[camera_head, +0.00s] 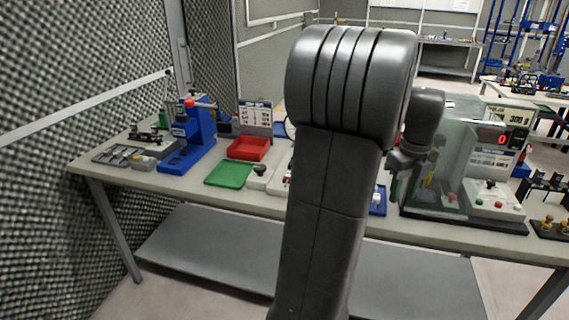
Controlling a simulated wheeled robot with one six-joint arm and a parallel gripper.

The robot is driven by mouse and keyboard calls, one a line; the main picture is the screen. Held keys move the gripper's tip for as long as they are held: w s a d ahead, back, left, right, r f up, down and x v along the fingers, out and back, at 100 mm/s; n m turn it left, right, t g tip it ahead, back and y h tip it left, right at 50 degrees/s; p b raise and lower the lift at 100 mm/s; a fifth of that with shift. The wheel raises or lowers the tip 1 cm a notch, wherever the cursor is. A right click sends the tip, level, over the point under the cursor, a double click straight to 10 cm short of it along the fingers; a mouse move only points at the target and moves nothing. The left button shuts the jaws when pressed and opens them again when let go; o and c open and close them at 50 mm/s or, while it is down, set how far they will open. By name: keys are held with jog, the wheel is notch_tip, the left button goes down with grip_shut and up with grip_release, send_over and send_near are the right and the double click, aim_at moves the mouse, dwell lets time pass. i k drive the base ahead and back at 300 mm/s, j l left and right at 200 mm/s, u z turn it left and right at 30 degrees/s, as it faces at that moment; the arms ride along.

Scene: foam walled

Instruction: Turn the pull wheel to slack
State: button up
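My gripper (402,190) hangs at the end of my arm, right of the large grey arm link, in front of the left part of a clear-walled enclosure (462,150). Its fingers are small and dark, partly behind my arm, and I cannot tell whether they are open or shut. I cannot clearly make out the pull wheel; my arm hides the middle of the bench and part of the enclosure. A display (501,140) with a red digit, which looks like 0, is at the enclosure's upper right. A control box (494,200) with coloured buttons stands at its front right.
On the bench (150,178) stand a blue press (195,135) with a red knob, a red tray (249,149), a green mat (229,173) and a blue tray (378,205). A dark stand (550,229) with brass pieces is at far right. A foam wall (60,150) borders the left.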

aim_at(258, 168)
jog(key=i+j+z, duration=0.15)
jog(key=j, duration=0.2)
jog(key=i+j+z, duration=0.1)
jog(key=j, duration=0.3)
jog(key=i+j+z, duration=0.15)
jog(key=j, duration=0.25)
jog(key=i+j+z, duration=0.1)
jog(key=i+j, duration=0.15)
jog(key=j, duration=0.2)
jog(key=i+j+z, duration=0.15)
jog(key=j, duration=0.3)
jog(key=i+j, duration=0.1)
jog(key=j, duration=0.35)
jog(key=i+j, duration=0.1)
jog(key=j, duration=0.35)
